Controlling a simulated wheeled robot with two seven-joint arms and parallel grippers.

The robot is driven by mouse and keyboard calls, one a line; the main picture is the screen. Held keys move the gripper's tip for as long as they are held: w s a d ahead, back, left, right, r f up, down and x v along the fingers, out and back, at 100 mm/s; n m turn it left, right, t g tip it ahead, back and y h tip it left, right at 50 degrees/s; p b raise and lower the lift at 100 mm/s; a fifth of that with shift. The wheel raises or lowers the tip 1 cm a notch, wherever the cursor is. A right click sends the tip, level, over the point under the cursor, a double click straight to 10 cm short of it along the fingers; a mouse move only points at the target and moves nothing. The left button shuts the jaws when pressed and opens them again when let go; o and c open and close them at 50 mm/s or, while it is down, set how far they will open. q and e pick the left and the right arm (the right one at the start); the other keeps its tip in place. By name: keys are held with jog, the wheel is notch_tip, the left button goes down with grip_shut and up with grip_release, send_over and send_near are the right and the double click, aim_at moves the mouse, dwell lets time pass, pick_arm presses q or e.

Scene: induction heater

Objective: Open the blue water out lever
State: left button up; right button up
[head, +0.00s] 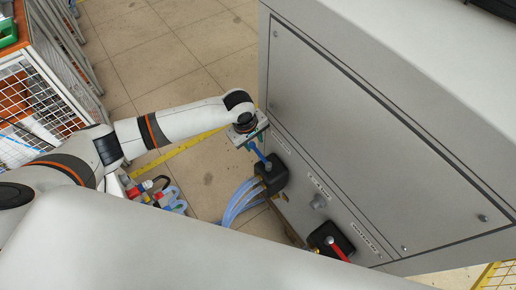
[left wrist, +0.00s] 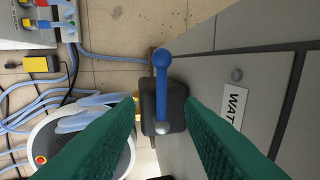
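The blue lever (head: 259,153) sticks out from a black valve block (head: 273,178) on the lower left of the grey cabinet's front. In the left wrist view the blue lever (left wrist: 162,85) stands in the middle, with a round knob at its upper end, over the black block (left wrist: 177,97). My left gripper (head: 255,140) is at the lever's outer end. Its green fingers (left wrist: 159,104) are spread, one on each side of the lever, with gaps visible on both sides. My right gripper is not in view.
The grey cabinet (head: 360,135) fills the right side. A red lever (head: 338,250) on another black block sits lower right on its front. Pale blue hoses (head: 240,202) run from the blue lever's block. A wire-mesh cage (head: 38,95) stands at left. Tiled floor between is open.

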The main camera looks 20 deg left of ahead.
aim_at(258, 152)
pick_arm(q)
jog(key=f, duration=0.2)
jog(key=w+f, duration=0.1)
jog(key=f, duration=0.1)
jog(key=d+f+b, duration=0.1)
jog(key=f, duration=0.2)
jog(key=shift+w, duration=0.15)
grip_shut()
